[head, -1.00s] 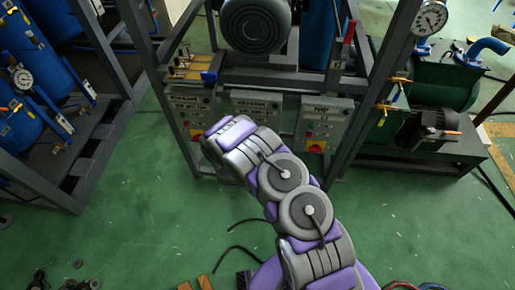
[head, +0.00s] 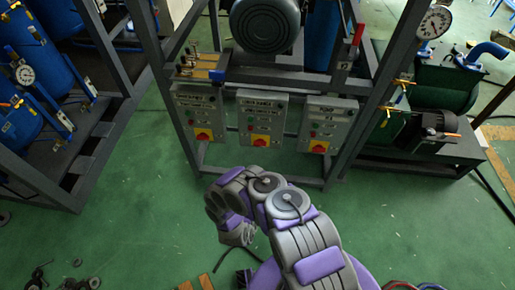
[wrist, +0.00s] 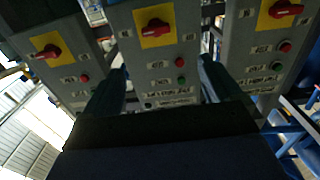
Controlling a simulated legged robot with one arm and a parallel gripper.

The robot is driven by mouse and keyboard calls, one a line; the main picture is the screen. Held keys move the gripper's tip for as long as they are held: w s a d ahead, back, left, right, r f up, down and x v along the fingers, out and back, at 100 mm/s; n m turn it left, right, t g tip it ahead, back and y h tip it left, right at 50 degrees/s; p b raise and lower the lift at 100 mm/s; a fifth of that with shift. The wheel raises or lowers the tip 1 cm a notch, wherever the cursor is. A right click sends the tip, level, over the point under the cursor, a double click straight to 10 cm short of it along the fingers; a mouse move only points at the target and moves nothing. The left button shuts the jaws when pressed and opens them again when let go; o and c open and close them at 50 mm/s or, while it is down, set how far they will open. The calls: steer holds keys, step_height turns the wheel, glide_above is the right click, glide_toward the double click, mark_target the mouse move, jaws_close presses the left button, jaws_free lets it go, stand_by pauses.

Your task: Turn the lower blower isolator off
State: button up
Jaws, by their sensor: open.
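Three grey control boxes hang in a row on the rack frame, each with a red rotary isolator on a yellow plate: left (head: 203,135), middle (head: 261,141), right (head: 318,147). Their labels are too small to read surely. The wrist view looks inverted, with isolators above the buttons: left (wrist: 47,52), middle (wrist: 155,28), right (wrist: 286,8). Their red handles lie roughly crosswise there. My gripper (wrist: 158,88) is open and empty, its fingers apart in front of the middle box. In the head view my arm is folded low, below the boxes.
Dark rack posts (head: 373,95) flank the boxes. A motor (head: 265,25) sits above them, with brass valves (head: 190,62) at upper left. A green pump unit (head: 437,90) stands to the right. The green floor (head: 150,225) is mostly open in front.

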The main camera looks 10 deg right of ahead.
glide_toward(260, 145)
steer(key=x, duration=0.9)
steer(key=shift+f, duration=0.2)
steer(key=shift+a, duration=0.1)
steer(key=shift+a, duration=0.2)
steer(key=c, duration=0.3)
steer(key=shift+d, duration=0.15)
steer(key=c, duration=0.7)
